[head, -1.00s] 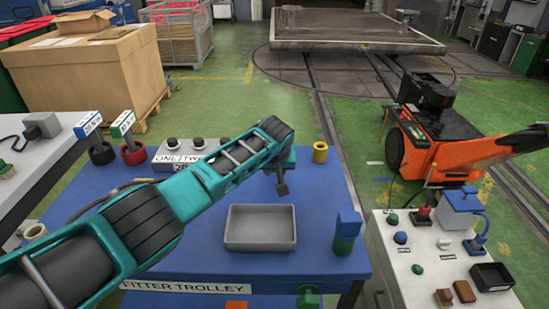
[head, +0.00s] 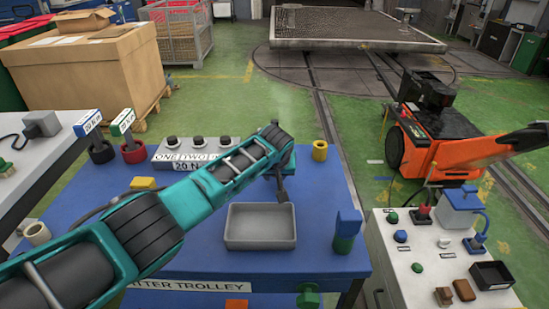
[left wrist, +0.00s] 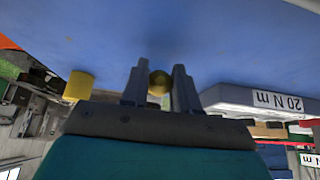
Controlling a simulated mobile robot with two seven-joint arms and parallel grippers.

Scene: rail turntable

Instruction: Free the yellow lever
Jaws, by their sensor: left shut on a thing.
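My left gripper (head: 282,196) is low over the blue fitter trolley (head: 205,262), just behind the grey tray. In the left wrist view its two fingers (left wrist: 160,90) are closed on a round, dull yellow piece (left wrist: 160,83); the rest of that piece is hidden. I cannot tell whether it is the end of the yellow lever. A flat yellow piece (head: 143,183) shows behind my left arm, partly covered by it. A yellow cylinder (head: 320,151) stands at the trolley's back right and also shows in the left wrist view (left wrist: 78,86). My right gripper is not in view.
A grey tray (head: 260,245) sits empty on the trolley. A grey box with black knobs and a "20 N m" label (head: 188,165) is at the back. A white control table (head: 430,285) is farther right.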

